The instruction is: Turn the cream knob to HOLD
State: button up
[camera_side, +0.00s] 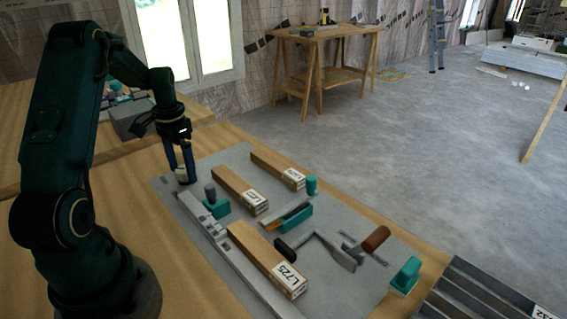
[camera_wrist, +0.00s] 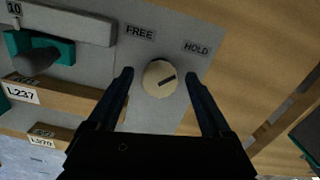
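The cream knob (camera_wrist: 159,79) is round with a dark pointer line, which points up and to the right. The line is aimed nearer the HOLD label (camera_wrist: 197,48) than the FREE label (camera_wrist: 139,32). My gripper (camera_wrist: 160,80) is open, with one finger on each side of the knob and gaps visible between fingers and knob. In the side view my gripper (camera_side: 187,180) points down at the far left corner of the grey panel (camera_side: 330,275). The knob (camera_side: 181,172) is partly hidden there by the fingers.
A grey rail with a teal clamp (camera_side: 216,207) stands close to the gripper. Wooden blocks with labels, such as L725 (camera_side: 268,262), lie on the panel among hand tools. Bare wooden tabletop (camera_side: 140,215) lies to the left of the panel.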

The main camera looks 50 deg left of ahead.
aim_at(183, 169)
jog(key=shift+r, duration=2.55)
